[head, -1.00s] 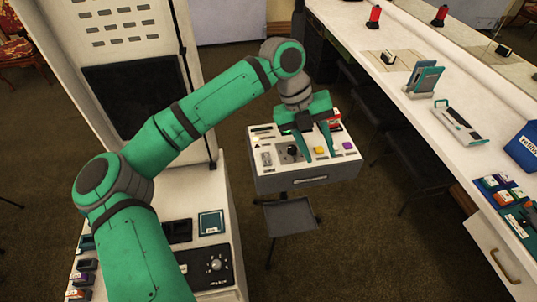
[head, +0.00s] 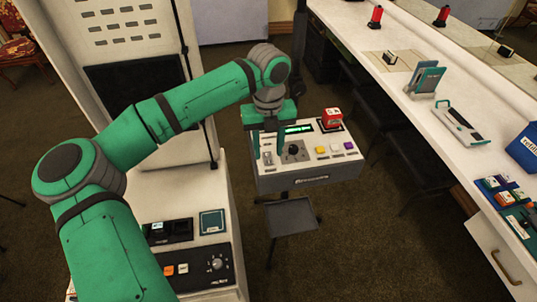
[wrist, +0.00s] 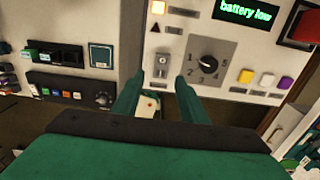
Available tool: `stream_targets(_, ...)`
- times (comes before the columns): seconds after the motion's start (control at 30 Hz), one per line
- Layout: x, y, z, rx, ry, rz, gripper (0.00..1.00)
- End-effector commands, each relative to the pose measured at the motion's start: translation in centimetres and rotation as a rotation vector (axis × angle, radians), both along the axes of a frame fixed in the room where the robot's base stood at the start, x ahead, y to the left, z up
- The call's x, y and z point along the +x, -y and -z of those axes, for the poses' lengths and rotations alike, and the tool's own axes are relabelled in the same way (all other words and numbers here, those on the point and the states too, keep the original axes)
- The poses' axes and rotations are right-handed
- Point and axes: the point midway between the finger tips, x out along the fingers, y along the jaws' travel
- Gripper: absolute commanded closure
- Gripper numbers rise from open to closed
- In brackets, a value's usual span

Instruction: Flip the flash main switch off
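The flash unit is a white box (head: 315,178) on a stand in the head view. Its top has a toggle switch (wrist: 161,66) on a pale plate, near the box's left end in the wrist view; I cannot read its label or be sure of its position. In the head view my gripper (head: 268,153) hangs over the left end of the box. I cannot tell whether it touches.
Right of the switch are a numbered black dial (wrist: 207,66), a green "battery low" display (wrist: 246,10), white, yellow and purple buttons (wrist: 265,78), and a red block (head: 331,115). A second console (wrist: 75,90) stands left. A long white counter (head: 420,110) runs along the right.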

Motion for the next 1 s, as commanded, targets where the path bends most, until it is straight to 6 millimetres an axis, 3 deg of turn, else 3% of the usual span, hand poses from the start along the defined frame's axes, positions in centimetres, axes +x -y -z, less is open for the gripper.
stream_targets(0.23, 0.0, 0.1, 2.6, -0.002, -0.001, 0.001, 0.61)
stream_targets(0.6, 0.0, 0.0, 3.0, -0.001, 0.0, -0.001, 0.61)
stream_targets(0.77, 0.0, -0.1, 3.0, -0.001, 0.0, -0.001, 0.99)
stream_targets(1.0, 0.1, -0.2, 3.0, -0.006, -0.024, -0.005, 1.0)
